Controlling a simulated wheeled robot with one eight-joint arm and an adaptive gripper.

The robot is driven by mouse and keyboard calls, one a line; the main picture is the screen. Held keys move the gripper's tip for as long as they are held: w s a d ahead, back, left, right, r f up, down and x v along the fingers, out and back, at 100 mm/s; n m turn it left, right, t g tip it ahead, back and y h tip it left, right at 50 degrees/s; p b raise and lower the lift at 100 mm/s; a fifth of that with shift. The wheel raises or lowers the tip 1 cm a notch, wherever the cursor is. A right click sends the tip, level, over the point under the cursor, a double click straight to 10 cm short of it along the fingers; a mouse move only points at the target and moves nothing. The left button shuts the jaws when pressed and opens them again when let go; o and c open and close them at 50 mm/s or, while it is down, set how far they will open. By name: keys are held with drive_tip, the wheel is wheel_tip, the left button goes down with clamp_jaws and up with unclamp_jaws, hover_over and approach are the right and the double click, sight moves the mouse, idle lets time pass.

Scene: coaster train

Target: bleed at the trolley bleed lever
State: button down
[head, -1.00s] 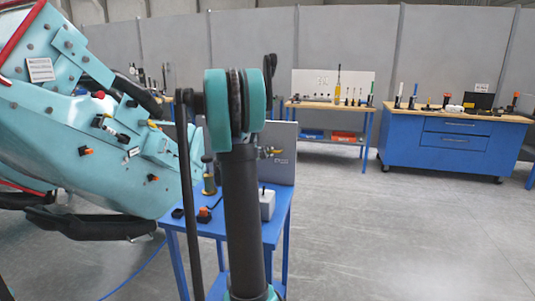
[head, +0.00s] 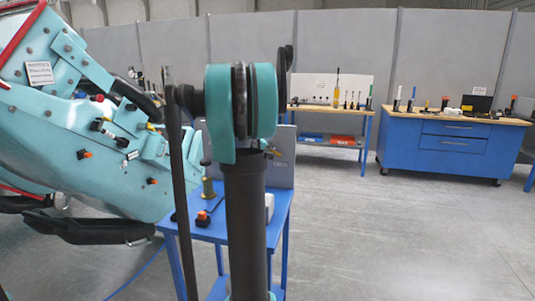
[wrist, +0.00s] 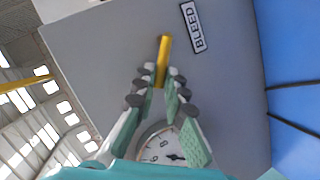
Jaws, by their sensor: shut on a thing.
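The yellow bleed lever (wrist: 165,47) stands out from a grey panel (wrist: 95,50) in the wrist view, beside a white label (wrist: 194,27) reading BLEED. My gripper (wrist: 161,76) is shut on the lever's near end, with one finger on each side of it. A round gauge (wrist: 160,148) on the panel is partly covered by my fingers. In the head view the panel (head: 283,170) stands on the blue trolley (head: 279,225). My arm hides most of the panel and the gripper there.
A teal coaster car (head: 75,135) fills the left, close to the trolley. On the trolley are a brass-coloured cylinder (head: 208,182) and an orange-tipped item (head: 203,217). A bench (head: 330,108) and blue cabinet (head: 450,140) stand behind. The floor at right is clear.

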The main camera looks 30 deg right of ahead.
drive_tip(key=m, duration=0.1)
drive_tip(key=s+d+r+m+t+y, duration=0.1)
drive_tip(key=m+t+y, duration=0.1)
drive_tip(key=shift+s+d+r+m, duration=0.25)
drive_tip(key=shift+s+r+m, duration=0.05)
drive_tip(key=shift+s, duration=0.05)
drive_tip(key=shift+s+d+r+m+t+y, duration=0.2)
drive_tip(key=shift+s+d+m+t+y, duration=0.35)
drive_tip(key=shift+m, duration=0.55)
drive_tip(key=shift+s+d+m+t+y, duration=0.25)
drive_tip(key=shift+s+m+t+y, duration=0.15)
drive_tip(key=shift+m+t+y, duration=0.25)
drive_tip(key=c, duration=1.6)
unclamp_jaws()
drive_tip(key=v, duration=1.2)
drive_tip(key=shift+a+f, duration=0.1)
drive_tip(key=shift+f, duration=0.05)
